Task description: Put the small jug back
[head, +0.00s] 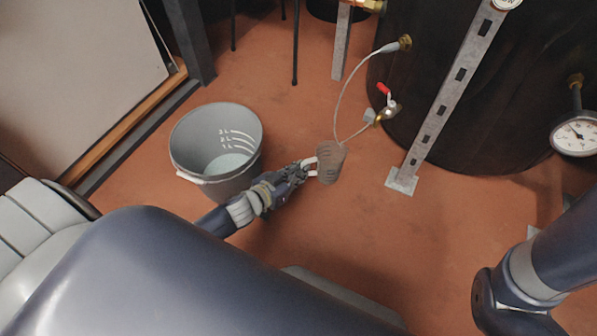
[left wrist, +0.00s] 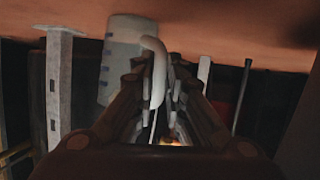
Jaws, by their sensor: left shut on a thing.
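The small jug (head: 330,163) is a greyish see-through cup with a pale handle on its left side. My left gripper (head: 311,168) is shut on that handle, with the jug out beyond the fingertips. In the left wrist view the jug (left wrist: 120,52) shows pale with blue marks, and its white handle lies between the fingers (left wrist: 158,82). The jug is over the floor between the bucket and the tank; I cannot tell its exact height. My right arm shows at the lower right, but its gripper is out of view.
A grey bucket (head: 183,150) with litre marks and some liquid stands left of the jug. A dark tank (head: 450,100) with a red-handled tap (head: 385,108) and thin hose (head: 337,100) stands behind right. A metal post (head: 437,120) stands near. Floor (head: 400,240) in front is clear.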

